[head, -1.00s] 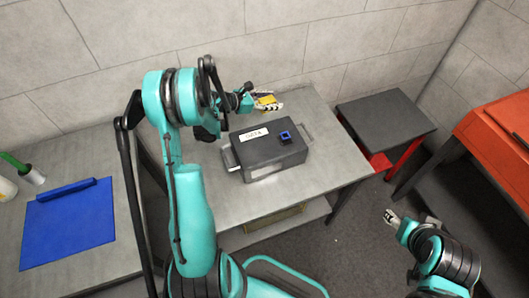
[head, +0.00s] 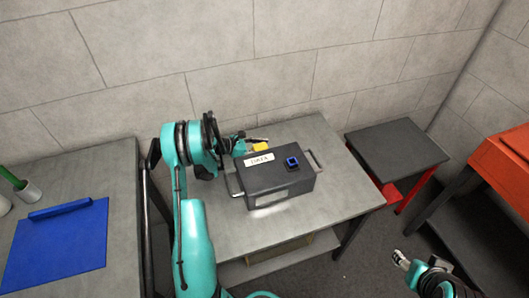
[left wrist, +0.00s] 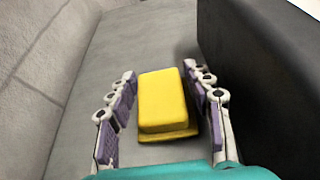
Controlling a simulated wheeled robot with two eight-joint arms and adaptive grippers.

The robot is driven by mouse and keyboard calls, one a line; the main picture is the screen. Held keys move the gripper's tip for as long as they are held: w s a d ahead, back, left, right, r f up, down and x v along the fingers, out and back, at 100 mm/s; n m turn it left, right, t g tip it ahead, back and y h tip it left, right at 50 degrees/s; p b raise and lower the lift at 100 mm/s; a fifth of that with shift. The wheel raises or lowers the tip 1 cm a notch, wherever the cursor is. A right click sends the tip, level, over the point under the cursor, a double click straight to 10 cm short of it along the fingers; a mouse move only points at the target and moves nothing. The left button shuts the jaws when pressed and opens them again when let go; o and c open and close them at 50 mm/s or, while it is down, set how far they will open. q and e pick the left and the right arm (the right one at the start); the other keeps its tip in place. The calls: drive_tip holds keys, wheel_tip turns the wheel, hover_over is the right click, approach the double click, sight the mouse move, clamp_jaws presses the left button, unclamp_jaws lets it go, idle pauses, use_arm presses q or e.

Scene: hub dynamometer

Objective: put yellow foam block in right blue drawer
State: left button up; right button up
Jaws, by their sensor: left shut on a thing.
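The yellow foam block (head: 261,147) shows behind the dark box in the head view, partly hidden by my gripper. In the left wrist view the block (left wrist: 163,98) lies between the two fingers, with grey tabletop behind it. My left gripper (head: 256,144) is shut on the block; it also shows in the left wrist view (left wrist: 161,112). My right gripper (head: 400,259) is low at the right over the floor, apart from everything, too small to judge its fingers. I see no blue drawer in these frames.
A dark labelled box (head: 280,184) with side handles and a blue square piece (head: 292,162) stands on the grey table (head: 335,211). A blue mat (head: 58,248) lies on the left table. A dark-topped red stand (head: 398,146) and an orange unit (head: 505,167) are at the right.

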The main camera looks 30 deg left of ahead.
use_arm(q)
drive_tip(key=shift+f, duration=0.55)
drive_tip(key=shift+f, duration=0.1)
drive_tip(key=o, duration=1.2)
drive_tip(key=shift+c, duration=0.2)
